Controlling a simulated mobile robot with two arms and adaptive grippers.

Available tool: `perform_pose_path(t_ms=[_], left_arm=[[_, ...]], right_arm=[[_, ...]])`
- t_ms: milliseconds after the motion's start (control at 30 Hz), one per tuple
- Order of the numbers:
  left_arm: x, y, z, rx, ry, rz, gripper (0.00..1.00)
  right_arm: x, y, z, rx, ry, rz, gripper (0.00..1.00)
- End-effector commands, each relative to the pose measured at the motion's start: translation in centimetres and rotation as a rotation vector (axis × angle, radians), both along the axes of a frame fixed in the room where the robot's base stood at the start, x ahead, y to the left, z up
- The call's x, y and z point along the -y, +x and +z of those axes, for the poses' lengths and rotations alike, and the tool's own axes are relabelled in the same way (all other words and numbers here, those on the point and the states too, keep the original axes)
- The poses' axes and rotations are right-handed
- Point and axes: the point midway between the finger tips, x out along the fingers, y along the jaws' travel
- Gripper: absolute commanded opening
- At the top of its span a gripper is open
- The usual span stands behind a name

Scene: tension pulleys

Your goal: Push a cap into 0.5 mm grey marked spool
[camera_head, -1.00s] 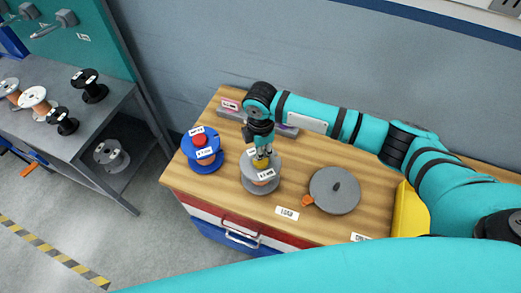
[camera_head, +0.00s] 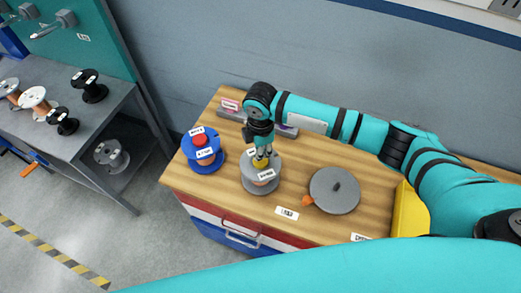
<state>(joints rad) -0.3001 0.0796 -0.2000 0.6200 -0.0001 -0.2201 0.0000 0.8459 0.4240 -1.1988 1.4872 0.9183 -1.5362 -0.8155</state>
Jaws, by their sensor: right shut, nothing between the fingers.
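The grey spool (camera_head: 262,186) stands on the wooden bench top, with a white label on it and copper wire showing between its flanges. A yellow cap (camera_head: 261,164) sits at the centre of its top; how deep it is in the hole I cannot tell. My right gripper (camera_head: 263,156) points down from above onto the cap, fingers shut with nothing between them, and seems to touch its top. The fingertips are small and partly hide the cap. My left gripper is not in view.
A blue spool (camera_head: 203,158) with a red cap stands to the left. A grey disc (camera_head: 335,191) with a post and an orange part lies to the right. A yellow bin (camera_head: 410,210) is farther right. A grey side table (camera_head: 60,120) holds several spools.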

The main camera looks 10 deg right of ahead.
Motion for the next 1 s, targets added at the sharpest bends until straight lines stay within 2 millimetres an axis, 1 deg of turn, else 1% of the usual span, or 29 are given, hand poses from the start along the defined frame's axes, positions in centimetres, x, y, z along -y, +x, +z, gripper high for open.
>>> perform_pose_path(t_ms=[200,567,1000], left_arm=[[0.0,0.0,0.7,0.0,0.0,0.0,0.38],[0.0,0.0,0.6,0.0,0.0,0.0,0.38],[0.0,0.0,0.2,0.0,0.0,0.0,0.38]], right_arm=[[-0.1,-0.1,0.1,-0.001,0.001,0.0,0.0],[-0.1,-0.1,-0.1,0.0,0.0,0.0,0.0],[-0.1,-0.1,-0.9,-0.001,0.0,0.0,0.0]])
